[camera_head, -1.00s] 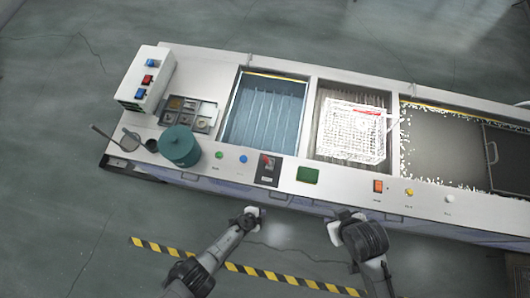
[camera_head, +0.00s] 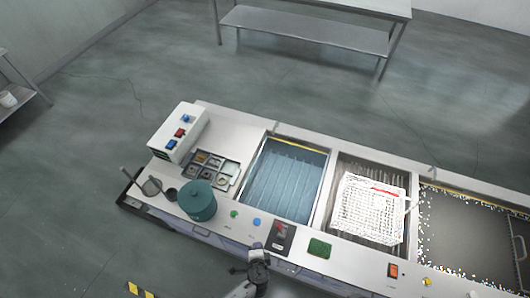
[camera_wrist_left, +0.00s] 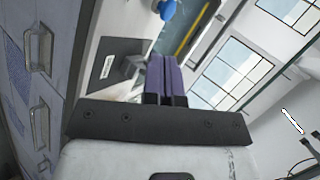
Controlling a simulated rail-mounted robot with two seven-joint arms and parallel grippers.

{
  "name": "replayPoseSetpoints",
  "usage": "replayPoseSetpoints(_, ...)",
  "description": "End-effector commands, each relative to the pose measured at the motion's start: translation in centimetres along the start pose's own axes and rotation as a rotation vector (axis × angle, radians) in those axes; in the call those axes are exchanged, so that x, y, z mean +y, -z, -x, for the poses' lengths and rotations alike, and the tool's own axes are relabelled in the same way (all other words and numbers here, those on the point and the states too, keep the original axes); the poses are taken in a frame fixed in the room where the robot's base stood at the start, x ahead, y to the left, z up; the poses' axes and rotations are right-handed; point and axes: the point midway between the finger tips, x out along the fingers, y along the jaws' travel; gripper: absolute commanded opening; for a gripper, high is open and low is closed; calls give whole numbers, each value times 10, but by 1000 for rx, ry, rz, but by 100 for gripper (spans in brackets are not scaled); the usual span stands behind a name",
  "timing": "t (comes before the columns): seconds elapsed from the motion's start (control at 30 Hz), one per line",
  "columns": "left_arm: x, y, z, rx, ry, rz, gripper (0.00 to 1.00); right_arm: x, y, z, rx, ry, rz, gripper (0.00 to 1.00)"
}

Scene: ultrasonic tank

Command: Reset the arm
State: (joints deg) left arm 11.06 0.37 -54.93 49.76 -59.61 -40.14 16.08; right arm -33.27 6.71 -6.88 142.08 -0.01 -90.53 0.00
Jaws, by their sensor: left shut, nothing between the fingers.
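My left arm comes in at the bottom edge of the head view. Its gripper (camera_head: 240,269) is low in front of the tank bench, near the front edge. In the left wrist view the two purple fingers (camera_wrist_left: 164,78) are together with nothing between them. The bench front with grey handles (camera_wrist_left: 38,48) is at the left of that view. A dark switch panel (camera_head: 281,238) is on the bench above my left gripper, and a blue button (camera_wrist_left: 167,9) shows past the fingertips. My right gripper is out of view.
The bench (camera_head: 228,122) holds a water-filled tank (camera_head: 285,180), a white basket (camera_head: 371,208), a green pot (camera_head: 198,202) and a control box (camera_head: 178,133). A dark tank (camera_head: 465,235) is at the right. A metal table (camera_head: 310,30) stands behind, with clear floor between.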

Motion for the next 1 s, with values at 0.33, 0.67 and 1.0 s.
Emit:
replayPoseSetpoints(0.33, -146, -4, 68, -286, -153, 604, 0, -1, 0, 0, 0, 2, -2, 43)
replayPoseSetpoints(0.67, -203, -58, 186, -212, -416, 1052, 0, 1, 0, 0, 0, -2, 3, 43)
replayPoseSetpoints(1.0, -196, -152, 280, -213, -363, 1269, 0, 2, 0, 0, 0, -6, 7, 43)
